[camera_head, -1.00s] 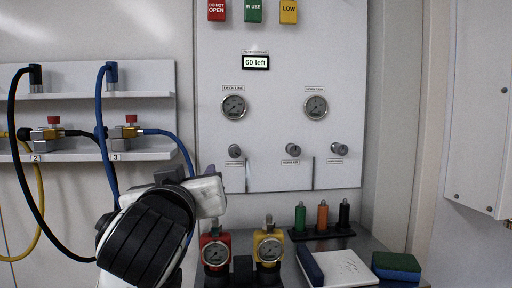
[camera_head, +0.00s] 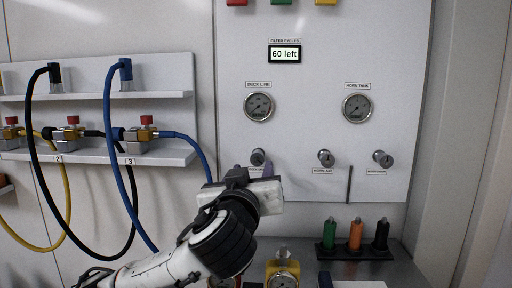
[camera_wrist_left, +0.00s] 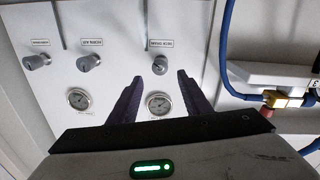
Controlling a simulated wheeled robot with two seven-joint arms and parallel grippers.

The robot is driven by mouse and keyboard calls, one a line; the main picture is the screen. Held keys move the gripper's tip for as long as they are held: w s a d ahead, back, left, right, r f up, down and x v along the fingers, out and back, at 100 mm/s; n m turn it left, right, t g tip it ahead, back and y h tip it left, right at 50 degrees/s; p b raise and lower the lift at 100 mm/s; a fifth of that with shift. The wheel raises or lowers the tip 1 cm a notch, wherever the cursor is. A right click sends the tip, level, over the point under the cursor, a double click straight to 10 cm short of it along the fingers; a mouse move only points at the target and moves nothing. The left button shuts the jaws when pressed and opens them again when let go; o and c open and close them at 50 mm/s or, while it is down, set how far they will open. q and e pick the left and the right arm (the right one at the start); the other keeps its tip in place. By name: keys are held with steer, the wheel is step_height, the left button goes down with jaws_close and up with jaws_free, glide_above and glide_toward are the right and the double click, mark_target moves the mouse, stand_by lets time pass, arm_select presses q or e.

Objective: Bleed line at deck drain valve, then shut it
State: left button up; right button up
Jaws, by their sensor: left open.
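The deck drain valve is a small grey knob (camera_head: 257,157) low on the white panel, below the DECK LINE gauge (camera_head: 258,106). My left gripper (camera_head: 253,172) is open just in front of and below this knob, partly hiding its label. In the left wrist view, upside down, the knob (camera_wrist_left: 160,65) lies between the two dark fingertips (camera_wrist_left: 160,77) and beyond them, apparently untouched. The gauge also shows there (camera_wrist_left: 158,103), between the fingers. My right gripper is out of view.
Two similar knobs, HORN AIR (camera_head: 326,158) and another (camera_head: 382,159), sit to the right. A display (camera_head: 285,54) reads "60 left". Hoses (camera_head: 133,190) hang at the left.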

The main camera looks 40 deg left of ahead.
mark_target(257, 160)
arm_select(q)
steer(key=x, duration=0.7)
steer(key=shift+f, duration=0.15)
